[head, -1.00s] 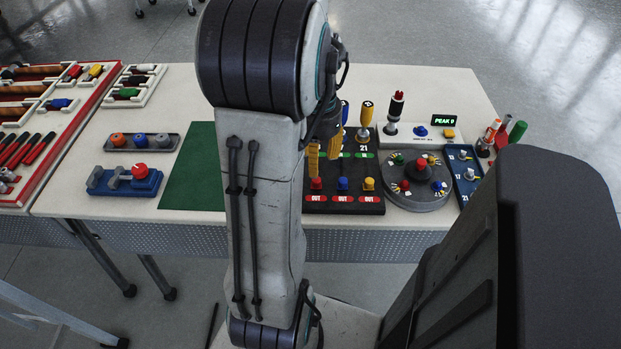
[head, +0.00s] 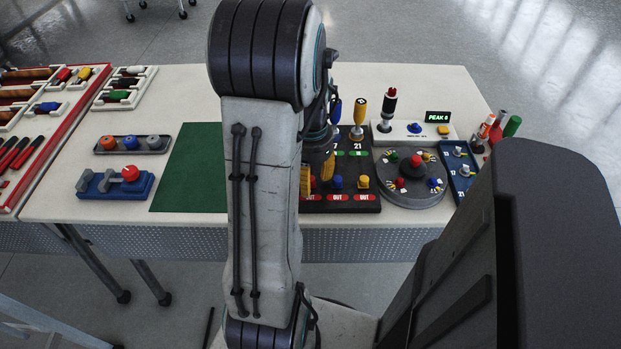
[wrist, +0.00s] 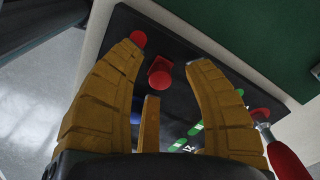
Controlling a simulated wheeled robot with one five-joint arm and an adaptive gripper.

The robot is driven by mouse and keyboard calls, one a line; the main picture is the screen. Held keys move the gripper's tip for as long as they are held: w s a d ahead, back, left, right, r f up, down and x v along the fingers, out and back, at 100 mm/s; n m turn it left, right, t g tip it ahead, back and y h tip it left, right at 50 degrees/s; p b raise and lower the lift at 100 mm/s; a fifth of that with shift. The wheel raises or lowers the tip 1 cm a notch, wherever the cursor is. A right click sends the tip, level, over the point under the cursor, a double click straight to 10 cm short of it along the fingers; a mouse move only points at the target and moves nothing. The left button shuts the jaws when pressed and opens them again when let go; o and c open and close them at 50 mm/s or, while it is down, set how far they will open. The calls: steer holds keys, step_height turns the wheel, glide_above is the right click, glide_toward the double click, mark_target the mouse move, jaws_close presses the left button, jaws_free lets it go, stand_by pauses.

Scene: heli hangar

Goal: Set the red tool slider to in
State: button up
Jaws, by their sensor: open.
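The black slider panel (head: 340,203) stands near the table's front edge, with blue and yellow knobs showing by their red OUT labels. In the head view the red slider is hidden behind my arm and gripper. In the wrist view the red slider knob (wrist: 160,76) stands near a red label at the panel's end, away from the green labels. My gripper (wrist: 168,58) is open above the panel, with its yellow fingers spread and the red knob showing between the tips. I cannot tell whether any finger touches it. The gripper also shows in the head view (head: 316,178), partly hidden by my arm.
Upright screwdrivers stand behind the sliders; a red-handled one (wrist: 287,152) is close to the right finger. A round grey dial base (head: 412,197) is to the right. A clear green mat (head: 187,170) and a blue lever block (head: 98,187) are to the left.

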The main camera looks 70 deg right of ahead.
steer(key=shift+f, duration=0.2)
jaws_close()
stand_by(0.5)
